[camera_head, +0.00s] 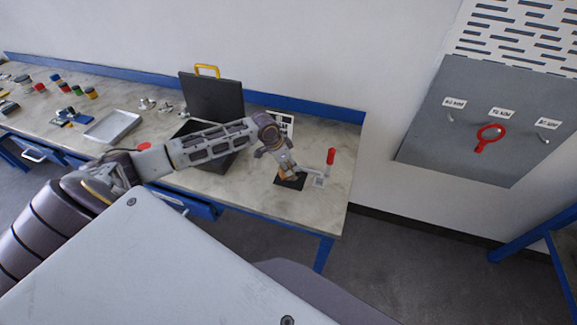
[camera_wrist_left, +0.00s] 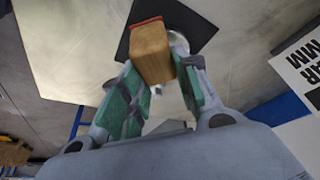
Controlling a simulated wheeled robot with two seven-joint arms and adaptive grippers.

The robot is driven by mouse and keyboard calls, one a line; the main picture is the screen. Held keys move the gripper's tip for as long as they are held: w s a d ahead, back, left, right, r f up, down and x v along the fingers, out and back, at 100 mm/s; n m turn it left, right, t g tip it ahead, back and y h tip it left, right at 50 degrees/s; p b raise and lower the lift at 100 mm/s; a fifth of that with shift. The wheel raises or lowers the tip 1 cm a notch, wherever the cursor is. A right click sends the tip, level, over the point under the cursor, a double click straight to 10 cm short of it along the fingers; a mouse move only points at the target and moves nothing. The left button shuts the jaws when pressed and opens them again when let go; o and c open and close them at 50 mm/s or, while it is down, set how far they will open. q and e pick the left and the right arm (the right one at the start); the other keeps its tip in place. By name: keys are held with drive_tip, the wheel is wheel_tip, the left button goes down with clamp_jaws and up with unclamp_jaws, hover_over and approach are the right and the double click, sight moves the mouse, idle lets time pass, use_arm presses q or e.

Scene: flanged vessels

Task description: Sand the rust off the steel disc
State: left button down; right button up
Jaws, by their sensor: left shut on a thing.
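My left gripper (camera_head: 284,168) is shut on a wooden sanding block (camera_wrist_left: 152,54) with a red face at its far end. The green finger pads hold the block from both sides in the left wrist view. The block is over a black square pad (camera_wrist_left: 200,22), which lies near the right end of the bench in the head view (camera_head: 291,184). A pale grey round edge, probably the steel disc (camera_wrist_left: 179,41), shows just behind the block. The rest of it is hidden, so I cannot tell its rust or whether the block touches it. My right gripper is not in view.
A red-handled toggle clamp (camera_head: 330,160) stands right beside the pad. An open black case (camera_head: 213,97), a grey tray (camera_head: 112,126) and several small parts are farther left on the bench (camera_head: 318,205).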

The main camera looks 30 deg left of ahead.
use_arm(q)
drive_tip(key=shift+w+r, duration=0.1)
drive_tip(key=shift+r, duration=2.65)
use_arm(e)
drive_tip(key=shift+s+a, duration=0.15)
use_arm(q)
drive_tip(key=shift+r, duration=1.5)
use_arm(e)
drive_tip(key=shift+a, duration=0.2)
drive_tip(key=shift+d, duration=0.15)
